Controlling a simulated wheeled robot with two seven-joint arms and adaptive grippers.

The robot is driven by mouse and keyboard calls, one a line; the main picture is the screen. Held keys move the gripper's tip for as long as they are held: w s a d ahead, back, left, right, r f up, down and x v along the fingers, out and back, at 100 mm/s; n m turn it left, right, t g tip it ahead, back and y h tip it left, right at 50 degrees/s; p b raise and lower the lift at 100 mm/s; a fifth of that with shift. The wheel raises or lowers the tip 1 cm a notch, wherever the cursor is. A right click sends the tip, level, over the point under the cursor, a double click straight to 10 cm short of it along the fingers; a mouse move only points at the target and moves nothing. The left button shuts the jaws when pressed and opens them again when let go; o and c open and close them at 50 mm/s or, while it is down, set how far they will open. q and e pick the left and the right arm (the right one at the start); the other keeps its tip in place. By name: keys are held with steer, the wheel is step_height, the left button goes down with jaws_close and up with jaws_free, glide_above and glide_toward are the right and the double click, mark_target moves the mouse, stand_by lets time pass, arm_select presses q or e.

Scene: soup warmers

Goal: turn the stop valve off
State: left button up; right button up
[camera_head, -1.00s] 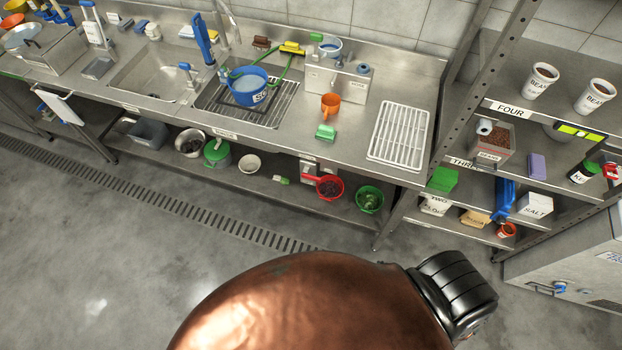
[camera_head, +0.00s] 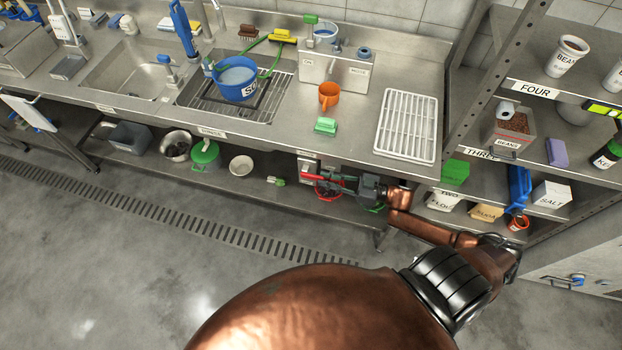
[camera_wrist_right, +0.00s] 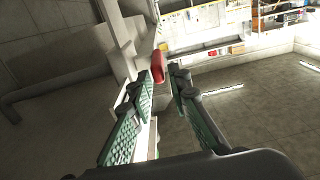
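My right gripper (camera_head: 342,187) reaches under the counter in the head view, in front of a grey fitting (camera_head: 306,168) and red parts there. I cannot tell which red part belongs to the stop valve and which to the red strainer. In the right wrist view a red handle-like piece (camera_wrist_right: 158,66) shows just beyond the fingertips; it may be the valve's handle. My right gripper (camera_wrist_right: 167,79) is open there, its green padded fingers apart with nothing clearly held. Whether a fingertip touches the red piece cannot be told. My left gripper is not in view.
The counter edge and lower shelf surround my right arm. A green pot (camera_head: 206,155), a white bowl (camera_head: 241,165) and a green brush (camera_head: 276,181) are on the lower shelf. A shelf rack (camera_head: 474,75) stands right. The floor (camera_head: 130,265) is clear.

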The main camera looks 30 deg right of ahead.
mark_target(316, 176)
steer(key=shift+x, duration=1.95)
steer(key=shift+c, duration=0.4)
jaws_close()
